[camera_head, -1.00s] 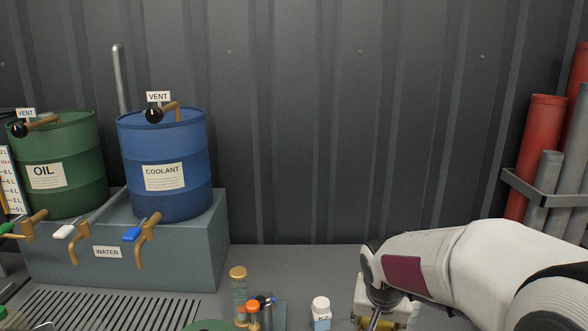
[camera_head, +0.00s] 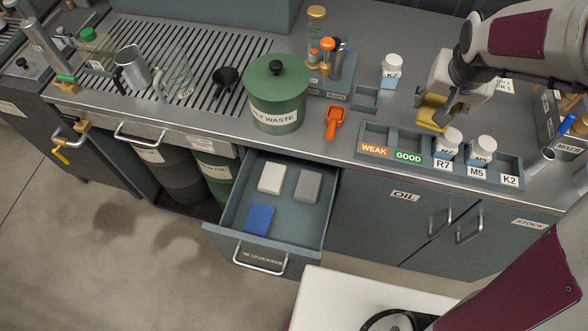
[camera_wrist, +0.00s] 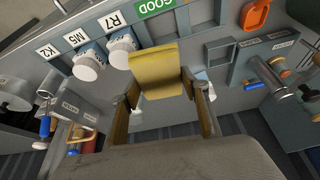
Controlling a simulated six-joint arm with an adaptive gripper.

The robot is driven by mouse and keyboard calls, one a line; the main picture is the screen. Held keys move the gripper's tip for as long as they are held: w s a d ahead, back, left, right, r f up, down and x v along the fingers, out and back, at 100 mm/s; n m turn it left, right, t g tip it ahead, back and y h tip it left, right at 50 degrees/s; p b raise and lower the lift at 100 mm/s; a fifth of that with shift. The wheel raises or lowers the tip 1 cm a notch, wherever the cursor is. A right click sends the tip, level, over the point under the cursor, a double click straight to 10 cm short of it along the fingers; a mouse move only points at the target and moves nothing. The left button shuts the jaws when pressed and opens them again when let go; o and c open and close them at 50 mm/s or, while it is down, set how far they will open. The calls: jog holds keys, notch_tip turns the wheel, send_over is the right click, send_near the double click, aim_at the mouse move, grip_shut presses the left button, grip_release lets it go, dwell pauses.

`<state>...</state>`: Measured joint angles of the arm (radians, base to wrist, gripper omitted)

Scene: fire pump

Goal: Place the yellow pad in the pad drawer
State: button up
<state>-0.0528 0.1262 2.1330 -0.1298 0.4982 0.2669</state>
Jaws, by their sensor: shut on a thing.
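The yellow pad (camera_wrist: 155,68) is held between the two fingers of my gripper (camera_wrist: 160,88) in the wrist view. In the head view my gripper (camera_head: 440,108) is above the bench, behind the labelled bottle rack, and the yellow pad (camera_head: 431,114) shows at its tips. The open drawer (camera_head: 229,216) juts out below the bench front, to the lower left of my gripper. Inside it lie a white pad (camera_head: 272,177), a grey pad (camera_head: 307,186) and a blue pad (camera_head: 259,219). The drawer's front label is too small to read surely.
The rack (camera_head: 435,168) holds bottles in its R7 and M5 slots; its WEAK and GOOD slots look empty. A green waste bin (camera_head: 277,95) stands behind the drawer. An orange scoop (camera_head: 335,122) lies near the bench edge. The drawer's front right area is bare.

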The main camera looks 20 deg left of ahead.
aim_at(425, 118)
jog(key=shift+s+a+f+n+y, duration=0.6)
jog(key=shift+s+a+f+n, duration=0.6)
jog(key=shift+s+f+n, duration=0.15)
jog(key=shift+s+a+f+n+y, duration=0.15)
jog(key=shift+s+a+f+n, duration=0.15)
jog(key=shift+a+n, duration=0.2)
jog(key=shift+s+a+f+n+y, duration=0.1)
jog(key=shift+s+a+f+n, duration=0.15)
jog(key=shift+s+a+n, duration=0.2)
jog(key=shift+s+a+f+n+y, duration=0.15)
jog(key=shift+s+a+f+n, duration=0.15)
jog(key=shift+a+n, duration=0.25)
jog(key=shift+s+a+f+n+g+y, duration=0.15)
jog(key=shift+s+a+f+n+y, duration=0.2)
jog(key=shift+a+n, duration=0.35)
jog(key=shift+s+a+f+n+g+y, duration=0.2)
jog(key=shift+s+a+n, duration=0.35)
jog(key=shift+a, duration=0.2)
jog(key=shift+s+a+f+n+g+y, duration=0.15)
jog(key=shift+s+a+f+n+y, duration=0.15)
jog(key=shift+a+n, duration=0.45)
jog(key=s+a+f+n+g+h, duration=0.1)
jog(key=s+a+f+n+g, duration=0.2)
jog(key=s+a+n, duration=0.4)
jog(key=s+a+f+n+g+h, duration=0.2)
jog(key=s+a+f+n+g, duration=0.2)
jog(key=n, duration=1.6)
jog(key=shift+s+a+g, duration=0.5)
jog(key=shift+s+a, duration=1.35)
jog(key=shift+a, duration=1.4)
